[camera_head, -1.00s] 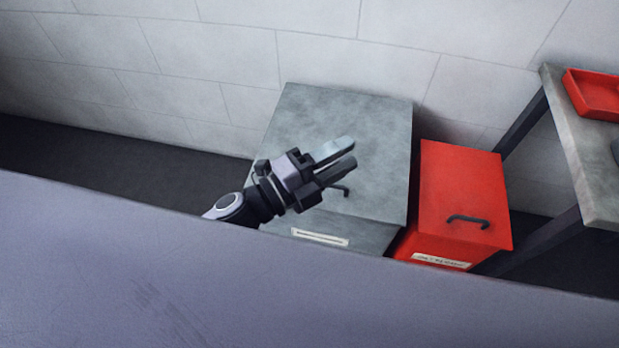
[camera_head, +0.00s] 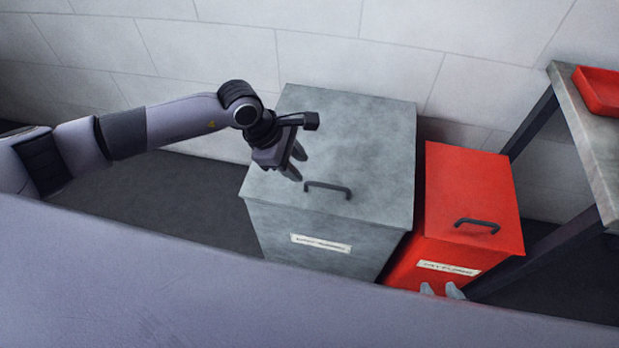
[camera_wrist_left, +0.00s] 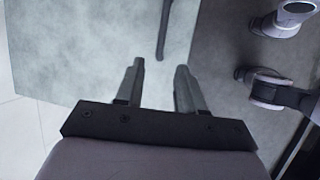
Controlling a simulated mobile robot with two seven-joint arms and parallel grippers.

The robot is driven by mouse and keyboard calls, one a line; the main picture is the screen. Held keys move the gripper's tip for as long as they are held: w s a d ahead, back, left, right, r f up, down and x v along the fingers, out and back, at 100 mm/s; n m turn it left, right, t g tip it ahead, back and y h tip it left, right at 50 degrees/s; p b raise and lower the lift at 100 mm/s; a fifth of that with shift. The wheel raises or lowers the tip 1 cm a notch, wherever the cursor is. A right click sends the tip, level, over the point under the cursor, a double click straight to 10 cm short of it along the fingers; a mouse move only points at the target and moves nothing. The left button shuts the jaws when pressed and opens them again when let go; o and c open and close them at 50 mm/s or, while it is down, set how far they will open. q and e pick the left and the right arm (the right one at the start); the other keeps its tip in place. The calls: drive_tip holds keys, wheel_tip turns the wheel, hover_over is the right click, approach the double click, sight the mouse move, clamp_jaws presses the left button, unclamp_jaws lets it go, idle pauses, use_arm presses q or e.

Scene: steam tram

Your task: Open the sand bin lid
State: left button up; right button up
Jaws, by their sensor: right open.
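A grey bin (camera_head: 345,120) stands against the wall with its flat lid shut; a dark handle (camera_head: 328,186) is on the lid near the front. A red bin (camera_head: 465,190) with a shut lid and its own dark handle (camera_head: 478,224) stands to its right. Both front labels are too blurred to read, so I cannot tell which holds sand. My left gripper (camera_head: 297,163) is open and empty over the grey lid, left of and behind the handle. In the left wrist view that handle (camera_wrist_left: 164,32) lies beyond the open fingertips (camera_wrist_left: 161,66). Only two fingertips of my right gripper (camera_head: 441,290) show, before the red bin.
A table (camera_head: 588,125) with a red tray (camera_head: 598,88) stands at the right. The pale block wall (camera_head: 230,60) is close behind the bins. The dark floor (camera_head: 170,205) left of the grey bin is clear. My own body covers the bottom of the head view.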

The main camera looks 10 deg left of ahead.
sight(310, 184)
use_arm(q)
drive_tip(key=shift+x, duration=3.5)
clamp_jaws()
